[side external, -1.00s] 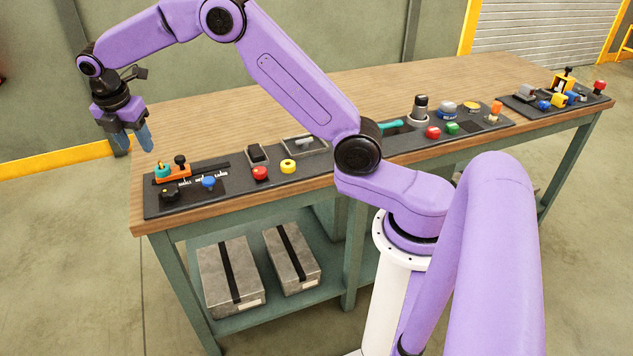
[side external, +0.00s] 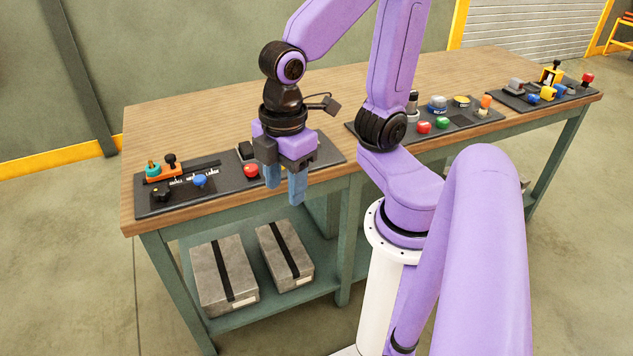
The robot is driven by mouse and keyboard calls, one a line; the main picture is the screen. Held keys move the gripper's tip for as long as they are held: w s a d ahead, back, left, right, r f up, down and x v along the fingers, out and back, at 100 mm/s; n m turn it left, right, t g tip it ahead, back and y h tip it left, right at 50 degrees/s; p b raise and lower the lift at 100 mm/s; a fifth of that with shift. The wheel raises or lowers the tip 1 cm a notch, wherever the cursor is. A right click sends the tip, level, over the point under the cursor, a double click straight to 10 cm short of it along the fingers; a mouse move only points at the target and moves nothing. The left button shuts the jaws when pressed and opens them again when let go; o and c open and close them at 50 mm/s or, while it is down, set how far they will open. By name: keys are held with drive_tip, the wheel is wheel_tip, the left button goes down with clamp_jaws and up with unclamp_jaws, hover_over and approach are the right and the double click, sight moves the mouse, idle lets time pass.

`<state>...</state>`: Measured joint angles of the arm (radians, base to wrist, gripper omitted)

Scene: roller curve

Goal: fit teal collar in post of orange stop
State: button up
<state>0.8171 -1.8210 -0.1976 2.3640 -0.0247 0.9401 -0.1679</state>
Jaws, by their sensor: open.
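The orange stop (side external: 160,179) sits at the back left of the left black panel, with a black knob on its right part. The teal collar (side external: 153,171) is at the stop's left end, upright, with a small orange tip showing above it. It looks to be around the post, but it is too small to tell how fully it is seated. My gripper (side external: 285,192) points down near the bench's front edge, well to the right of the stop. Its two blue fingers are apart with nothing visible between them.
The left panel (side external: 222,190) also carries a black knob (side external: 160,195), a blue knob (side external: 200,180) and a red button (side external: 250,170) close beside my gripper. My gripper hides part of this panel. Panels with more buttons stand to the right. The wooden bench top (side external: 200,125) behind is clear.

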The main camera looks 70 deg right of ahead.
drive_tip(key=shift+m, duration=0.5)
drive_tip(key=s+d, duration=0.1)
drive_tip(key=s+f, duration=0.1)
drive_tip(key=s, duration=0.1)
drive_tip(key=s+d, duration=0.1)
drive_tip(key=shift+s+d+f, duration=0.15)
drive_tip(key=shift+s+d, duration=0.15)
drive_tip(key=shift+d, duration=0.05)
